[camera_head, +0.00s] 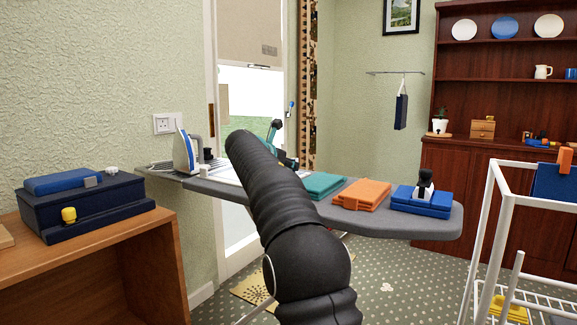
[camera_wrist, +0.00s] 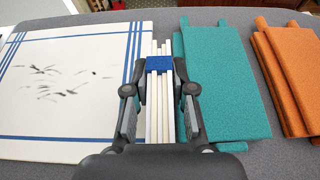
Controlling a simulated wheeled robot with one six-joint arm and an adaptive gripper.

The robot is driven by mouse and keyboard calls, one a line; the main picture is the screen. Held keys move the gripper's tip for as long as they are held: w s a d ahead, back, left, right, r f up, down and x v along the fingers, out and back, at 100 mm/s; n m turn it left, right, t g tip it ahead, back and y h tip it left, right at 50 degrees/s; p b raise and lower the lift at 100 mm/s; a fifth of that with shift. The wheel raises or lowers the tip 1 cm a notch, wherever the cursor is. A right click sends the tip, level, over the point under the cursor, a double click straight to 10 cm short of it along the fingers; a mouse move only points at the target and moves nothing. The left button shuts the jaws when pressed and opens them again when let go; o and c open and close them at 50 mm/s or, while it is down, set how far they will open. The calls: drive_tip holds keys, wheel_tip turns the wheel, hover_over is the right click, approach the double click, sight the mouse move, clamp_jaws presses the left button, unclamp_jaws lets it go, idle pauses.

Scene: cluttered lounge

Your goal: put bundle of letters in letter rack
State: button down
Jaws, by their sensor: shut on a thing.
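The bundle of letters (camera_wrist: 153,117) shows in the wrist view as several white edges side by side with a blue band (camera_wrist: 159,64) across them. It is between the two fingers of my gripper (camera_wrist: 160,95), which is shut on it. The bundle is over the ironing board, between a white cloth with blue stripes and a teal folded cloth; I cannot tell whether it touches the board. In the head view my arm largely hides the gripper and bundle. I cannot make out a letter rack for certain in either view.
The ironing board (camera_head: 415,225) bears an iron (camera_head: 187,152), a teal cloth (camera_head: 322,185), orange cloth (camera_head: 362,195) and blue cloth (camera_head: 420,203). A wooden desk (camera_head: 95,242) with dark boxes stands left. A white drying rack (camera_head: 480,235) and dark dresser (camera_head: 445,190) stand right.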

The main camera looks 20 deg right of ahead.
drive_tip(key=c, duration=1)
unclamp_jaws()
drive_tip(key=shift+r, duration=0.2)
drive_tip(key=v, duration=1.2)
drive_tip(key=shift+f, duration=0.1)
drive_tip(key=shift+s, duration=0.1)
